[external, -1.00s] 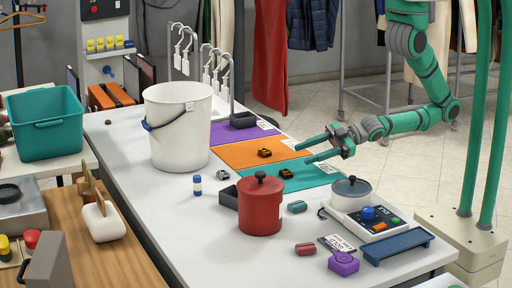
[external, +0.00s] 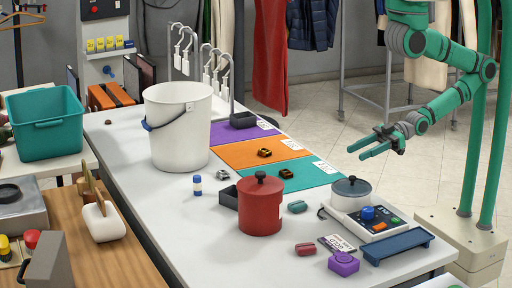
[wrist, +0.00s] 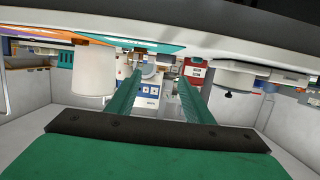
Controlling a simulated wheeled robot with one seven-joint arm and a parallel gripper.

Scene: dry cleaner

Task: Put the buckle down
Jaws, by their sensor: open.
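Several small buckle-like pieces lie on the table. A dark one with an orange tint (external: 286,173) rests on the teal mat (external: 318,175), and a similar one (external: 264,152) rests on the orange mat (external: 262,157). A grey metal one (external: 222,174) lies on the bare white table. Which of them is the task's buckle I cannot tell. My gripper (external: 369,148) is open and empty, in the air to the right of the mats, apart from them. In the wrist view its two green fingers (wrist: 155,95) are spread with nothing between them.
A white bucket (external: 180,140), a red canister (external: 261,210) and a scale with a grey pot (external: 351,192) stand on the table. The floor right of the table is clear around my gripper.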

